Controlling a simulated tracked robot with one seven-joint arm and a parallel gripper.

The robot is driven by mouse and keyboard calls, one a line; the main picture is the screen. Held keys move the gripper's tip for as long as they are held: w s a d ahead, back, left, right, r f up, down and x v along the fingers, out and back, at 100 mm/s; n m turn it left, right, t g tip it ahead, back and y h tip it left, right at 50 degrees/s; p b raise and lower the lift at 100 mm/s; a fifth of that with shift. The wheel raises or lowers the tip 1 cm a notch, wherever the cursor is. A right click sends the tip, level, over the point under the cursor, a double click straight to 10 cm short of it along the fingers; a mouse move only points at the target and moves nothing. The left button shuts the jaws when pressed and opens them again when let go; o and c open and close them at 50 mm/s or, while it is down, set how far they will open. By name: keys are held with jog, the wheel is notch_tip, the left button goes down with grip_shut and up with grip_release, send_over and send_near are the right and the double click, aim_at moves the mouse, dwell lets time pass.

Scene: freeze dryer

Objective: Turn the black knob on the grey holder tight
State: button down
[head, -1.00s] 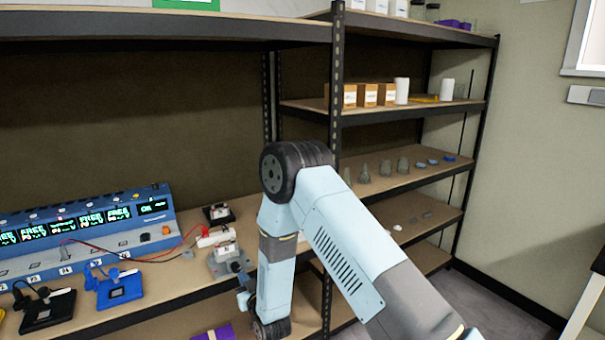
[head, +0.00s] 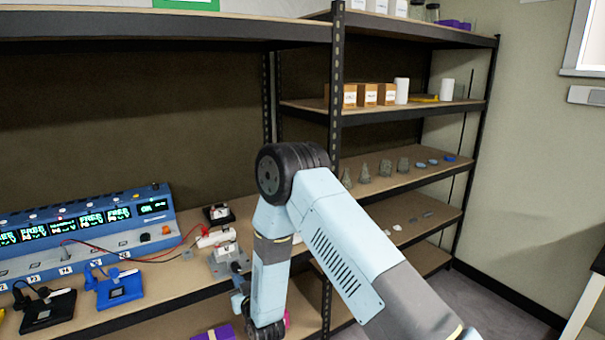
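The grey holder (head: 217,266) sits on the bench shelf right of the blue instrument bank, with a white block with a dark label in its top. The small black knob (head: 236,267) is at the holder's right front side. My arm comes down in front of the shelf edge. The small end part of it, where my gripper (head: 239,292) seems to be, is just below and close to the knob. It is too small and partly hidden to show the fingers. I cannot tell whether it touches the knob.
A blue instrument bank (head: 85,232) with lit displays stands left, with red and black leads. Blue (head: 120,287) and black (head: 48,310) holders lie in front of it. A dark shelf post (head: 337,110) stands behind my arm. A purple object (head: 213,333) is low down.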

jog(key=shift+s+a+r, duration=0.15)
jog(key=shift+a, duration=0.2)
dwell(0.3)
jog(key=v, duration=0.6)
jog(key=shift+f, duration=0.4)
dwell(0.4)
jog(key=shift+f, duration=0.1)
jog(key=w+a+m, duration=0.2)
jog(key=w+m, duration=0.3)
jog(key=m, duration=0.1)
jog(key=shift+w+r, duration=0.25)
jog(key=shift+w, duration=0.1)
dwell(1.0)
